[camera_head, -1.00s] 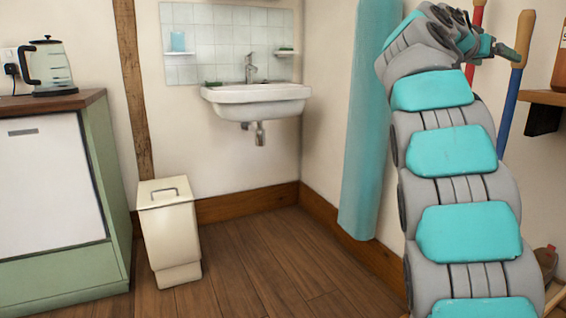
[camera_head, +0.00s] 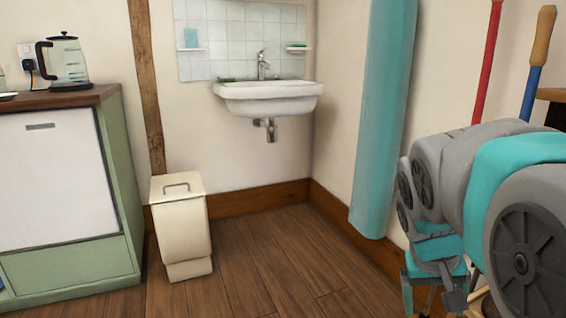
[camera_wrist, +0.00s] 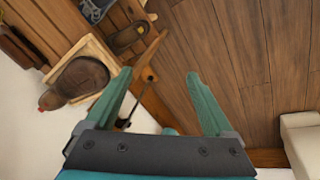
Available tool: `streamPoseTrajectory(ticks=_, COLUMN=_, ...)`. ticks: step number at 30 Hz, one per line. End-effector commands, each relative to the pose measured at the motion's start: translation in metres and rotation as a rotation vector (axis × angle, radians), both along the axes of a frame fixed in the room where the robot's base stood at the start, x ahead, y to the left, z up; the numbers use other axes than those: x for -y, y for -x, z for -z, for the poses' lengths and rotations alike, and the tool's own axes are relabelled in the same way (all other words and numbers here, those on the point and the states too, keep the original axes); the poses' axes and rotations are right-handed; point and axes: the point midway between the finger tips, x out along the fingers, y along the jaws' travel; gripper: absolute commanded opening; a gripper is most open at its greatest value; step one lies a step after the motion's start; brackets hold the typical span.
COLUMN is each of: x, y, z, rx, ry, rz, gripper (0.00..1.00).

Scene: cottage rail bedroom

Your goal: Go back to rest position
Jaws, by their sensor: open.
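My gripper (camera_wrist: 160,88) is open and empty in the wrist view, its two teal fingers spread apart. Wooden floor and a wall skirting lie behind the fingers. In the head view my arm is folded low at the right, and the gripper (camera_head: 436,298) hangs at its lower end near the bottom edge, partly cut off. No object is between the fingers.
A cream bin (camera_head: 180,225) stands by the wall, left of the white sink (camera_head: 268,98). A green cabinet (camera_head: 70,270) with a kettle (camera_head: 68,62) is at left. A teal roll (camera_head: 383,120) leans at right. Shoes (camera_wrist: 78,80) lie on a wooden rack. Middle floor is clear.

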Motion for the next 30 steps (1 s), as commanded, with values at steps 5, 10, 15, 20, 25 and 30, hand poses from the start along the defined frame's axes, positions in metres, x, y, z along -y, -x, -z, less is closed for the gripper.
streamPoseTrajectory(ticks=5, x=-0.046, y=0.071, z=0.051, rx=-0.132, ry=-0.119, rz=-0.09, gripper=0.88)
streamPoseTrajectory(ticks=10, x=-0.074, y=0.117, z=0.079, rx=-0.215, ry=-0.195, rz=-0.145, gripper=0.88)
streamPoseTrajectory(ticks=15, x=-0.095, y=0.156, z=0.1, rx=-0.281, ry=-0.252, rz=-0.19, gripper=0.88)
streamPoseTrajectory(ticks=20, x=-0.108, y=0.182, z=0.103, rx=-0.325, ry=-0.292, rz=-0.218, gripper=0.88)
streamPoseTrajectory(ticks=25, x=-0.107, y=0.18, z=0.076, rx=-0.323, ry=-0.29, rz=-0.216, gripper=0.88)
streamPoseTrajectory(ticks=30, x=-0.107, y=0.18, z=0.046, rx=-0.323, ry=-0.289, rz=-0.215, gripper=0.88)
